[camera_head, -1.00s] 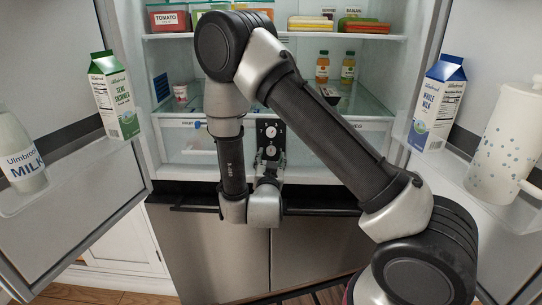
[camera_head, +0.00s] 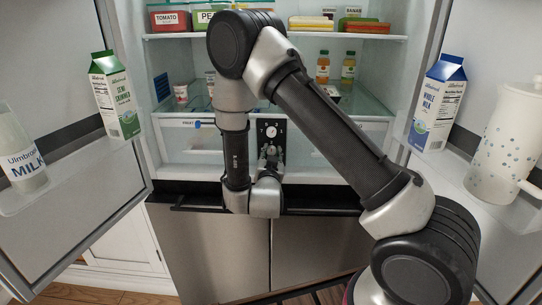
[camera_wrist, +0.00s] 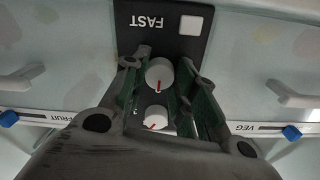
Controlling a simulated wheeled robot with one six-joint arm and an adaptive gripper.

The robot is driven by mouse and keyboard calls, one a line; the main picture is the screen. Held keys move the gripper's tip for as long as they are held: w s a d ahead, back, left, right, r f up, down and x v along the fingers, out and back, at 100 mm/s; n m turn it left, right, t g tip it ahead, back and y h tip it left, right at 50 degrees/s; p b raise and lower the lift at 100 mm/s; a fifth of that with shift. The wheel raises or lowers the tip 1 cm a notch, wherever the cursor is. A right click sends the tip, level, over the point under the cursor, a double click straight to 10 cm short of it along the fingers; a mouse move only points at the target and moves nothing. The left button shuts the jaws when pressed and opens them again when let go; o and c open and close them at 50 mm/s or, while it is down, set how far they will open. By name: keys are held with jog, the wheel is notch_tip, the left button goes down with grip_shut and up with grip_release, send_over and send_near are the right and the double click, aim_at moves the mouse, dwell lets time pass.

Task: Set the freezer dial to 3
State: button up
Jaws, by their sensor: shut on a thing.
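A black control panel (camera_head: 262,134) sits at the middle of the fridge, above the lower doors. In the wrist view the panel (camera_wrist: 205,42) appears upside down, with the word FAST and a white square button (camera_wrist: 191,25). It carries two white dials with red pointers. My gripper (camera_wrist: 160,72) is shut on the dial nearer FAST (camera_wrist: 159,70), one finger on each side. Its pointer is toward the bottom, slightly left, of the wrist view. The other dial (camera_wrist: 155,117) is nearer my palm, its pointer toward lower left. Dial names and numbers are not readable.
Clear drawers marked FRUIT (camera_wrist: 62,118) and VEG (camera_wrist: 262,128) flank the panel. Open fridge doors stand at both sides, holding a green carton (camera_head: 114,95), a blue carton (camera_head: 437,102), a milk bottle (camera_head: 20,150) and a spotted jug (camera_head: 505,145).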

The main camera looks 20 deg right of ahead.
jog(key=shift+f, duration=0.1)
jog(key=m, duration=0.4)
jog(key=shift+m, duration=0.3)
jog(key=m, duration=0.4)
jog(key=shift+m, duration=0.3)
jog(key=m, duration=0.4)
jog(key=shift+a, duration=0.1)
jog(key=shift+m, duration=2.1)
